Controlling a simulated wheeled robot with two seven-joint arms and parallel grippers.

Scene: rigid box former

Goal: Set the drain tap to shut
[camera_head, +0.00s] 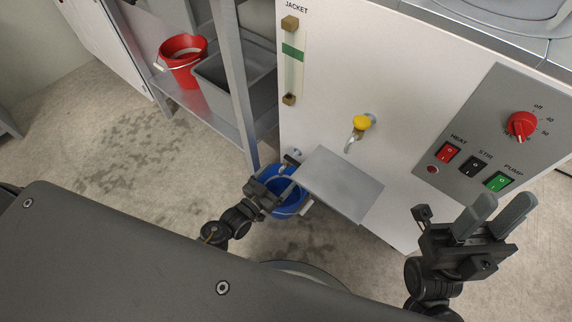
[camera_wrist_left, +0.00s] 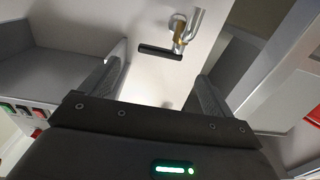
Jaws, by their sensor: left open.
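The drain tap (camera_wrist_left: 180,40) is low on the machine's white front; its brass body and silver spout show in the left wrist view. Its black lever (camera_wrist_left: 160,52) stretches sideways from the body, roughly crosswise to the spout. In the head view the drain tap (camera_head: 296,154) is small and partly hidden near my left gripper (camera_head: 281,178). In the left wrist view my left gripper (camera_wrist_left: 157,78) is open, with the lever seen beyond and between its fingers, apparently untouched. My right gripper (camera_head: 505,206) is open and empty in front of the switch panel.
A blue bucket (camera_head: 291,200) stands below my left gripper. A grey shelf (camera_head: 342,183) juts out beside the drain tap, under a yellow-knobbed tap (camera_head: 361,123). A switch panel (camera_head: 490,130) is at right. A rack with a red bucket (camera_head: 183,62) stands at left.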

